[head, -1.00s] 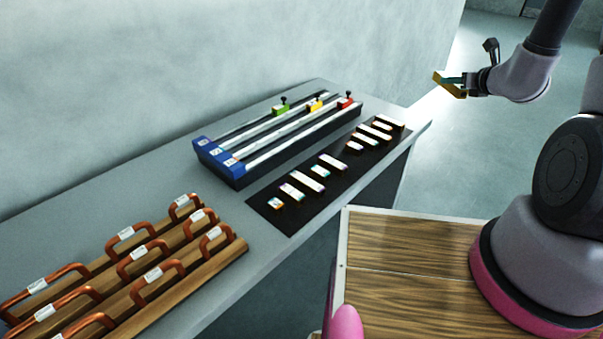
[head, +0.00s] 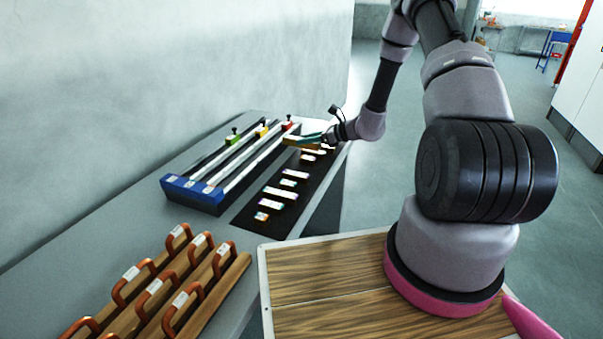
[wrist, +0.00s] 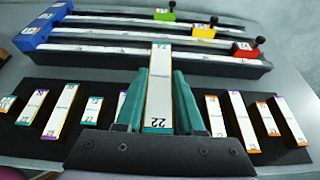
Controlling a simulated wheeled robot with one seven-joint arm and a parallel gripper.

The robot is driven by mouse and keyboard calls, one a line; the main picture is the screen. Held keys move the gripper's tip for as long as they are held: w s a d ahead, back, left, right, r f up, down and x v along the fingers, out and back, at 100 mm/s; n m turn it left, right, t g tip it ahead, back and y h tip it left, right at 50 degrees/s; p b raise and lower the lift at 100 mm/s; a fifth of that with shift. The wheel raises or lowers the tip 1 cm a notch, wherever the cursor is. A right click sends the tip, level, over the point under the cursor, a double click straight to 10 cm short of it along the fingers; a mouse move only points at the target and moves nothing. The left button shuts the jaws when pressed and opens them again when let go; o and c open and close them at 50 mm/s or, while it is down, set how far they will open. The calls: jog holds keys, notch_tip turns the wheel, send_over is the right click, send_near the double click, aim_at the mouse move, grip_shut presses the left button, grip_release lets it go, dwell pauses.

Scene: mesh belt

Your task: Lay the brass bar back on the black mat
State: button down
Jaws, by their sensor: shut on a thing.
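The brass bar (head: 297,141) is in my gripper (head: 315,138), above the far part of the black mat (head: 246,219). In the wrist view, the bar (wrist: 158,85) has a white label marked 22 and teal ends. The teal fingers of my gripper (wrist: 158,105) are shut on it from both sides. The bar points toward the rail rack. Several other labelled bars lie in a row on the black mat (wrist: 20,138), to the left and right of my gripper. The mat directly below my gripper is hidden. The bar appears raised clear of the mat.
A rack (head: 195,195) with blue end blocks, rails and green, yellow and red sliders stands beside the mat, in front of the bar in the wrist view. Wooden strips (head: 215,300) with copper handles lie on the near bench. A wall runs behind.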

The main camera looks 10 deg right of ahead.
aim_at(306, 172)
notch_tip(306, 172, down, 10)
jog(key=shift+w+f, duration=0.1)
jog(key=shift+f, duration=0.1)
dwell(0.3)
jog(key=shift+f, duration=0.1)
jog(key=c, duration=0.5)
grip_release()
